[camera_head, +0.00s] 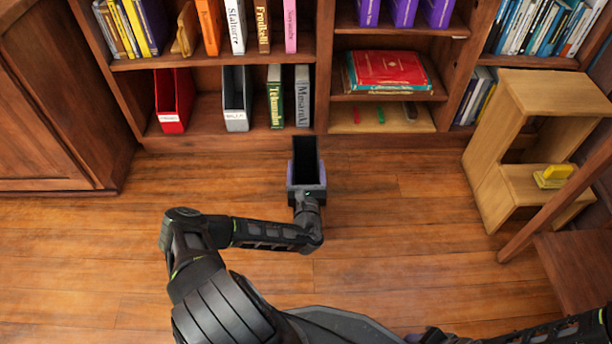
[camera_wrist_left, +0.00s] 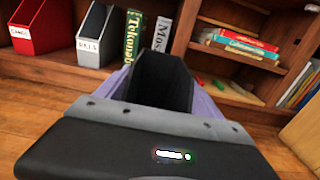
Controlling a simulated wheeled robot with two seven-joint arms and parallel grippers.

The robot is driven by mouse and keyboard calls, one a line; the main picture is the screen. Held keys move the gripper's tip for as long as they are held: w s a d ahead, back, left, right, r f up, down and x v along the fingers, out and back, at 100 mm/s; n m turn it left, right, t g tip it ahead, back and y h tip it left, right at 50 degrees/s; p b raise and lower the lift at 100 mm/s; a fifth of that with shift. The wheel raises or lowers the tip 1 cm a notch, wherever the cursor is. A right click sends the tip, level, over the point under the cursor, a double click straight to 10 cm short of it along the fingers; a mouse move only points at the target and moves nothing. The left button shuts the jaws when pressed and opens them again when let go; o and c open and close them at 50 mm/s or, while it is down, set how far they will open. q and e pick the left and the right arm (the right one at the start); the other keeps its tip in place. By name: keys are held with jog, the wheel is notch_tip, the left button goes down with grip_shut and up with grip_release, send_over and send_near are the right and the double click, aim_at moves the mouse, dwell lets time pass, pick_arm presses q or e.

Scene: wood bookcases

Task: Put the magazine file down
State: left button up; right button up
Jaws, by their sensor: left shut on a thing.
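A black magazine file (camera_head: 306,158) is held by my left gripper (camera_head: 306,186) above the floor, in front of the bookcase. In the left wrist view the black magazine file (camera_wrist_left: 160,80) stands between the purple fingers of my left gripper (camera_wrist_left: 160,95), with its open top showing. Its lower part is hidden by the gripper. On the bottom shelf behind stand a red magazine file (camera_head: 173,100) and a grey magazine file (camera_head: 236,98). They also show in the left wrist view. My right gripper is out of view.
Green and grey books (camera_head: 275,96) stand right of the grey file. The right bay holds a red book (camera_head: 388,68) on a stack, above a low board with small items (camera_head: 382,116). A wooden step stool (camera_head: 490,150) with a yellow object (camera_head: 553,175) stands at right. Floor around the gripper is clear.

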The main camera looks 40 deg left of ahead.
pick_arm(q)
notch_tip(320, 180, down, 3)
jog(key=shift+r+b, duration=0.15)
jog(key=shift+b, duration=0.4)
jog(key=shift+f, duration=0.2)
jog(key=o, duration=2.1)
jog(key=shift+r, duration=0.1)
